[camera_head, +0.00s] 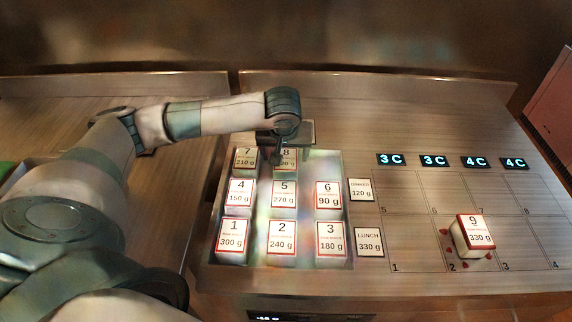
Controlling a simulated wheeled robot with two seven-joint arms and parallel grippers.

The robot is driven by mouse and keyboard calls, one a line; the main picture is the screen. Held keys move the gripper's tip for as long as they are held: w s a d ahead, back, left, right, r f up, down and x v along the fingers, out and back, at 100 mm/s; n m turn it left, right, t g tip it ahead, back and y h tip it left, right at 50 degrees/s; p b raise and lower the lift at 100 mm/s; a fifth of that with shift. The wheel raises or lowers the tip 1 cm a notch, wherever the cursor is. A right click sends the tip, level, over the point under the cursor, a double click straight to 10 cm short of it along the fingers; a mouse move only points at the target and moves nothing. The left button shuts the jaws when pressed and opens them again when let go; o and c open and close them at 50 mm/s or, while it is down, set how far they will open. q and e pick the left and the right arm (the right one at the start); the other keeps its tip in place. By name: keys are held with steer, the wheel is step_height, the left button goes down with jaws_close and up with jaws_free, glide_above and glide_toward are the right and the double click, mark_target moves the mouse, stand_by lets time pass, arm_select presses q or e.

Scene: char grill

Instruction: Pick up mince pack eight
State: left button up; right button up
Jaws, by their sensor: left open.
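Mince pack eight (287,158) stands in the back row of the metal tray (322,165), in the middle column, with its white label partly covered. My left gripper (290,155) is over this pack, pointing down, and its fingers hide part of the label. It is open; whether the fingers touch the pack I cannot tell. Pack seven (245,158) stands just left of it and pack five (284,193) in front of it. My right gripper is not in view.
Packs four (240,192), six (328,195), one (232,237), two (282,237) and three (331,239) fill the tray's nearer rows. Pack nine (473,237) sits on the marked grid at right, with red bits around it. Cards reading 120 g (361,190) and 330 g (369,242) lie beside the tray.

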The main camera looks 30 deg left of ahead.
mark_target(286, 160)
arm_select(q)
steer(key=shift+w+f+p, duration=0.1)
steer(key=shift+f+p, duration=0.5)
steer(key=shift+p, duration=0.2)
steer(key=p+x, duration=0.1)
steer(key=x, duration=0.2)
steer(key=shift+d+p, duration=0.1)
steer(key=shift+p, duration=0.2)
steer(key=shift+w+f, duration=0.1)
steer(key=shift+f, duration=0.4)
steer(key=c, duration=1.3)
